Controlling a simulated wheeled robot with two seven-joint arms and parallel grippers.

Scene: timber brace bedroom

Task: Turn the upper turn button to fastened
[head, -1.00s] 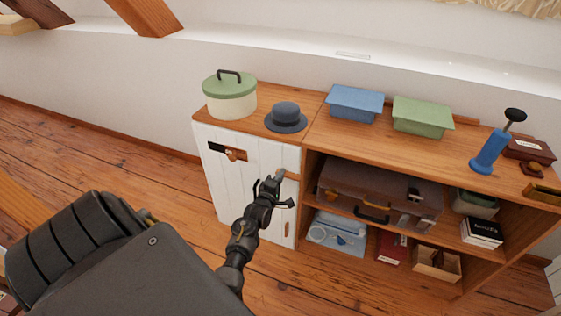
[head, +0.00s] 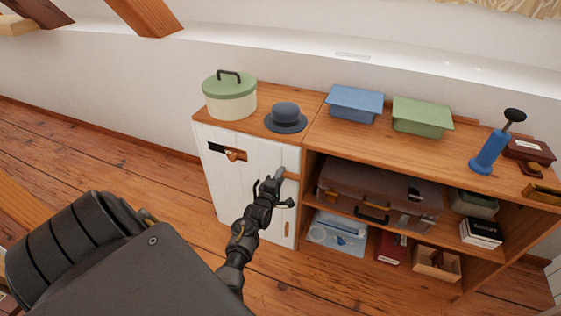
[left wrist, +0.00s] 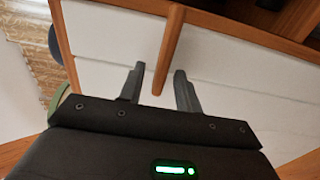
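The upper turn button (head: 291,175) is a small wooden bar at the right edge of the white door (head: 225,180). It lies about level, reaching from the wooden frame onto the door. In the left wrist view the bar (left wrist: 170,50) stands between the two fingers of my left gripper (left wrist: 160,75), with a visible gap on each side. My left gripper (head: 270,180) is open in front of the door, at the button's left end. A lower wooden turn button (head: 287,229) stands upright near the door's lower right edge. My right gripper is out of view.
A dark and wooden latch (head: 235,154) sits on the door's upper left. A green-lidded pot (head: 230,100) and a grey hat (head: 286,117) stand on the cabinet top. Open shelves to the right hold a brown suitcase (head: 380,188). Floor left of the cabinet is clear.

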